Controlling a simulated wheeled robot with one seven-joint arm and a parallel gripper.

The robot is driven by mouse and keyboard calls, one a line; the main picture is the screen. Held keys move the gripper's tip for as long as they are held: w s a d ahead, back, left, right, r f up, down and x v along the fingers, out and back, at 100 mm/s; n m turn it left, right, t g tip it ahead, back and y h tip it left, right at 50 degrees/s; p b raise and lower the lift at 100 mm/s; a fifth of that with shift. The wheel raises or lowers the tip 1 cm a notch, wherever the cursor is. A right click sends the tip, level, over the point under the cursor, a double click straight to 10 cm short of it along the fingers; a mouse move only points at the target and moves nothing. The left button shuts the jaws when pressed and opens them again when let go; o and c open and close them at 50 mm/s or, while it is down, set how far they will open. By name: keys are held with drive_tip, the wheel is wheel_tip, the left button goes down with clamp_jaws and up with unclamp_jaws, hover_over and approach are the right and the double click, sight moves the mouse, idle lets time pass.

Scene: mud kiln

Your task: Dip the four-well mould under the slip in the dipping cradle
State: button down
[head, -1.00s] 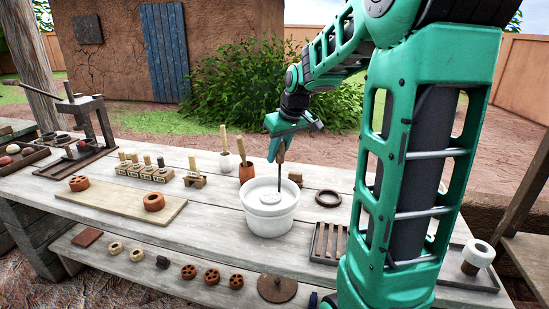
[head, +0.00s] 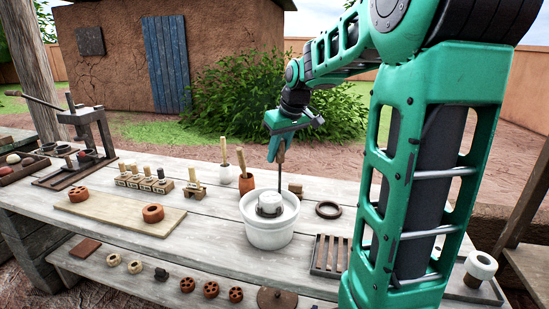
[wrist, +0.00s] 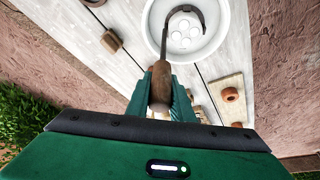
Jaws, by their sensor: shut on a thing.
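My gripper (head: 277,148) is shut on the brown wooden handle (wrist: 160,85) of the dipping cradle, above the white bucket (head: 268,236). The cradle's thin dark rod (head: 280,177) runs down from the handle into the bucket and ends in a curved hook (wrist: 184,9) in the wrist view. The pale, round four-well mould (head: 271,201) sits at the cradle's lower end, inside the bucket. Its top and some of its side stand above the white slip (wrist: 207,45). Its wells face up in the wrist view (wrist: 186,36). The mould's underside is hidden.
A dark ring (head: 328,209) and a slatted rack (head: 328,256) lie right of the bucket. A brown pot (head: 246,183) with a handle stands behind it. A pale board (head: 120,217) with terracotta moulds lies left. Several small parts line the lower front shelf.

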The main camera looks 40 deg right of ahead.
drive_tip(key=shift+r, duration=1.7)
idle(1.0)
drive_tip(key=shift+r, duration=1.5)
